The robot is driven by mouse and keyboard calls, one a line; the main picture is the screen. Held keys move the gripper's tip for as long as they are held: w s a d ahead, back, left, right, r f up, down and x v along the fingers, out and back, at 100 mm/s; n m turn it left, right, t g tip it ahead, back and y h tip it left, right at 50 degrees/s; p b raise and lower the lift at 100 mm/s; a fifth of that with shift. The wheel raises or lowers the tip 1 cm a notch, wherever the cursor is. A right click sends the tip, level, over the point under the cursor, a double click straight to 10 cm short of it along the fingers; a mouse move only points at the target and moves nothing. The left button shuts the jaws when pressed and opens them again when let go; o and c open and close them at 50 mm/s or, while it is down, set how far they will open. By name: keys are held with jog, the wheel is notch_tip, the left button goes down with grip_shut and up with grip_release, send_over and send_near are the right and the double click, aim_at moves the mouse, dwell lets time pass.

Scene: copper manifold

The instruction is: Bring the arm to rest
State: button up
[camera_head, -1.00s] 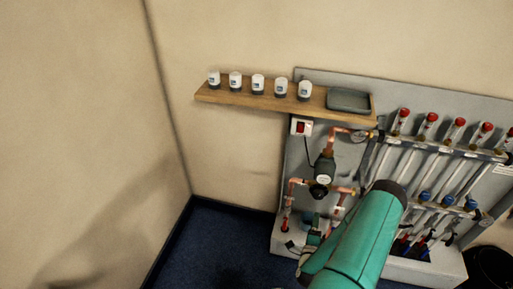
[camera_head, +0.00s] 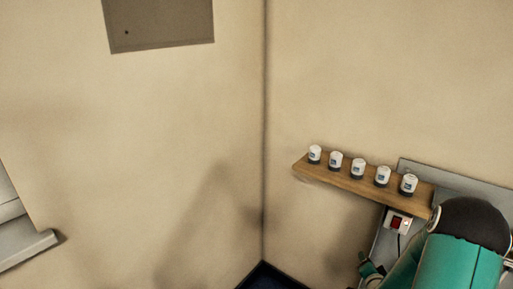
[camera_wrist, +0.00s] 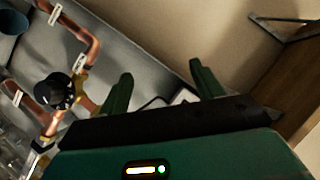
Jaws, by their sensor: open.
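My arm (camera_head: 455,262), teal with a dark cap, fills the lower right corner of the head view and hides most of the manifold board. My gripper (camera_wrist: 160,76) shows in the wrist view as two dark green fingers spread apart with nothing between them. Behind and left of the fingers are copper pipes (camera_wrist: 78,30) and a black round pump or valve part (camera_wrist: 56,92) on the grey board (camera_wrist: 130,45). The fingers appear clear of them. In the head view, a small green part at the lower edge may be my gripper; I cannot tell.
A wooden shelf (camera_head: 350,184) holds several white-and-dark capped pieces (camera_head: 358,168). Its underside (camera_wrist: 290,88) and a metal bracket (camera_wrist: 262,22) are close right of the gripper. A red switch (camera_head: 396,222) sits below the shelf.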

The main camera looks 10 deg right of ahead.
jog(key=a+r+n+g+y, duration=0.3)
jog(key=a+r+n, duration=0.5)
jog(key=a+r, duration=1.05)
jog(key=s+a+r+n+g+y, duration=0.1)
jog(key=s+a+r+n, duration=0.1)
jog(key=s+a+r, duration=0.2)
jog(key=s+a+r+n+g, duration=0.1)
jog(key=s+a+r, duration=0.3)
jog(key=s, duration=0.6)
jog(key=s+a+r+n+g+y, duration=0.1)
jog(key=s+a+r+n, duration=0.2)
jog(key=s+a, duration=0.4)
jog(key=shift+s+r+n+y, duration=0.15)
jog(key=shift+r+n+y, duration=0.15)
jog(key=shift+r, duration=0.3)
jog(key=shift+a, duration=0.1)
jog(key=shift+c, duration=0.5)
jog(key=c, duration=0.6)
jog(key=shift+o, duration=0.2)
